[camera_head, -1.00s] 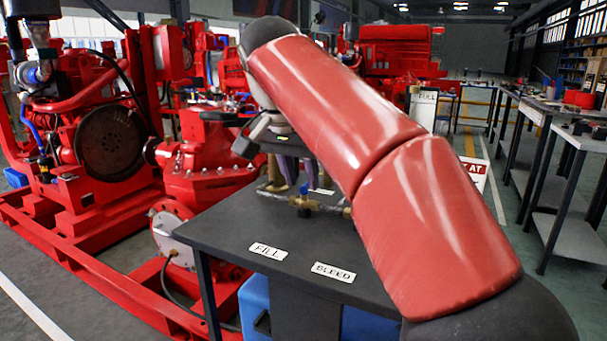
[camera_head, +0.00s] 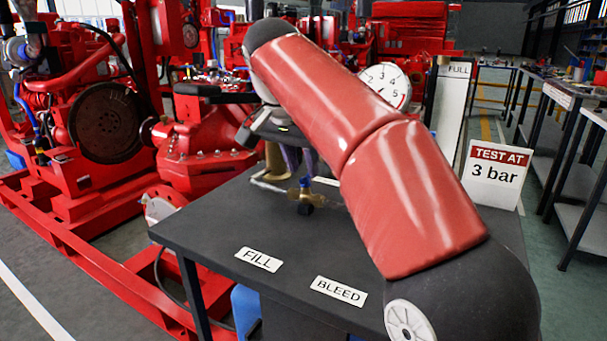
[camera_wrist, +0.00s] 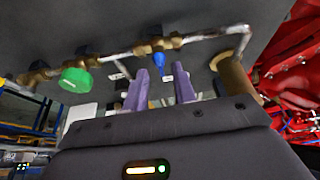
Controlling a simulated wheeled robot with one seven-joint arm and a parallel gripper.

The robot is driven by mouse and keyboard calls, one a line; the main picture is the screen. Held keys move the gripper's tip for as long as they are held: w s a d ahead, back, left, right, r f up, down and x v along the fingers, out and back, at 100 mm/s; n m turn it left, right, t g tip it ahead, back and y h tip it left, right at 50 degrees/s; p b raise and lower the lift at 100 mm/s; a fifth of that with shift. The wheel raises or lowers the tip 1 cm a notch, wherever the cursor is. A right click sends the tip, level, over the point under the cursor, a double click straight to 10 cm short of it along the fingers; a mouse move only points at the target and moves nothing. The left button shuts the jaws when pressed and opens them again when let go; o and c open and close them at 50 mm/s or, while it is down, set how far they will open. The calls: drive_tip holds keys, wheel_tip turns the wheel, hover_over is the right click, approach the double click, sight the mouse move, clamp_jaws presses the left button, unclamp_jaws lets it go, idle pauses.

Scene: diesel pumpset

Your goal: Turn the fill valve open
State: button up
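The blue-handled valve (camera_head: 304,184) sits on a brass pipe on the dark table (camera_head: 215,225), behind the FILL plate (camera_head: 259,259). In the wrist view its blue handle (camera_wrist: 158,66) shows in the gap between my fingertips. I cannot tell whether the fingers touch it. My gripper (camera_wrist: 162,70) has two purple fingers, apart, with nothing visibly clamped. In the head view the gripper (camera_head: 293,158) is partly hidden by my arm, above and behind the valve. A green handle (camera_wrist: 76,79) is on the same pipe, left in the wrist view; my arm hides it in the head view.
The BLEED plate (camera_head: 338,291) lies right of FILL. A pressure gauge (camera_head: 386,84), a FULL column (camera_head: 450,105) and a TEST AT 3 bar sign (camera_head: 495,174) stand behind my arm. A brass cylinder (camera_wrist: 237,78) is near the gripper. Red pumpset machinery (camera_head: 205,160) stands beside the table.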

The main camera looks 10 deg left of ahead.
drive_tip(key=shift+w+d+f, duration=0.1)
drive_tip(key=shift+w+f, duration=0.15)
drive_tip(key=shift+f, duration=0.45)
clamp_jaws()
